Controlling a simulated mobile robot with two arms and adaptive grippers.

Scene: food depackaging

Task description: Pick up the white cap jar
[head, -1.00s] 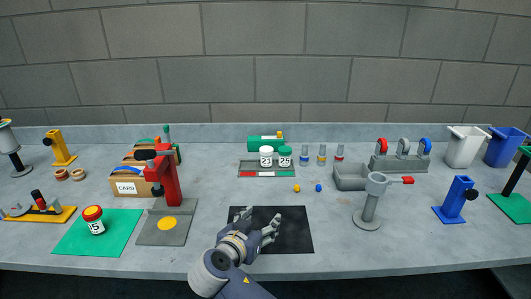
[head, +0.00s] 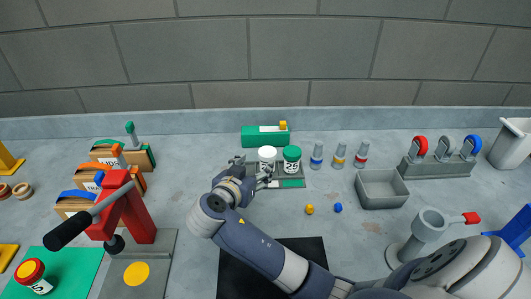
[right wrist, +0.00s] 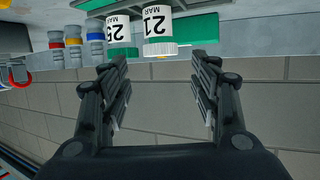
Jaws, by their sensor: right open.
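In the right wrist view, which looks upside down, the white cap jar (right wrist: 158,28), labelled 21 MAR, lies ahead between the open fingertips (right wrist: 160,62). The green cap jar (right wrist: 121,33), labelled 25 MAR, is close beside it. I cannot tell whether a finger touches either jar. My left gripper is not in view.
A green block (head: 256,137) lies behind the jars. A red press (head: 130,212) and card boxes (head: 78,203) stand left. A black mat (head: 235,277) lies in front.

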